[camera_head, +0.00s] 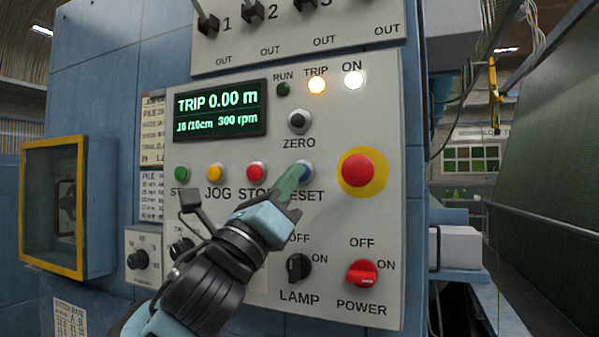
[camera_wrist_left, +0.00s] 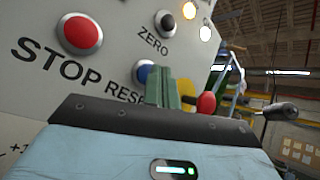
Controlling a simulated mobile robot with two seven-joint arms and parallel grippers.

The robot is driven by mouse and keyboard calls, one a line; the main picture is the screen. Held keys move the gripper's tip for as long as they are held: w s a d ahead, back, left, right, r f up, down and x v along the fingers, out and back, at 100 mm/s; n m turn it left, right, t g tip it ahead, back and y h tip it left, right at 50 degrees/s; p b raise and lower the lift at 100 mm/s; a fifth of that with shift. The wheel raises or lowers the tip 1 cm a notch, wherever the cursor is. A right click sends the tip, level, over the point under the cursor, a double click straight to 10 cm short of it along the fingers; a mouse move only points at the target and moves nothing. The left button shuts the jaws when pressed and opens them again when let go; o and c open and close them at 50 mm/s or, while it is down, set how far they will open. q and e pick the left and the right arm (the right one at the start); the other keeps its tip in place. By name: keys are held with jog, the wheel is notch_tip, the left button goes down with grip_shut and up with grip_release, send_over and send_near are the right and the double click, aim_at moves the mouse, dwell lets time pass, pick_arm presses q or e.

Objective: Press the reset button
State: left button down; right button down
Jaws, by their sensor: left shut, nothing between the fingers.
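The blue reset button (camera_head: 306,171) is on the grey control panel, above the word RESET. My left gripper (camera_head: 295,178) is shut and empty, its green fingertips just left of the button and overlapping its edge in the head view. In the left wrist view the blue button (camera_wrist_left: 143,71) shows just left of the shut fingers (camera_wrist_left: 170,85). I cannot tell whether the fingertips touch it. The display (camera_head: 220,108) reads TRIP 0.00 m, and the TRIP lamp (camera_head: 317,85) glows orange. My right gripper is not in view.
The red stop button (camera_head: 256,172) is left of reset, and the large red button on a yellow disc (camera_head: 357,170) is right. The black zero button (camera_head: 299,121) is above. Lamp (camera_head: 299,268) and power (camera_head: 362,273) knobs are below. A yellow-framed box (camera_head: 52,207) juts out at left.

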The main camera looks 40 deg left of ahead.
pick_arm(q)
jog(key=shift+w+a+y, duration=0.15)
jog(key=shift+w+y, duration=0.15)
jog(key=shift+w, duration=0.2)
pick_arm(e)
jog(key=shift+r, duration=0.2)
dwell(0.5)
pick_arm(q)
jog(key=shift+s, duration=0.15)
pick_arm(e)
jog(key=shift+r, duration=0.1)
pick_arm(q)
jog(key=shift+s+d+p, duration=0.2)
jog(key=shift+s+p, duration=0.3)
jog(key=shift+s, duration=0.25)
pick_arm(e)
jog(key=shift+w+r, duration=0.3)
pick_arm(q)
jog(key=s, duration=0.2)
jog(key=s+d+p, duration=0.1)
jog(key=s, duration=0.2)
jog(key=shift+d, duration=0.1)
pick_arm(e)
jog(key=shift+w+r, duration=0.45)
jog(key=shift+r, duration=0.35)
pick_arm(q)
jog(key=shift+w, duration=0.1)
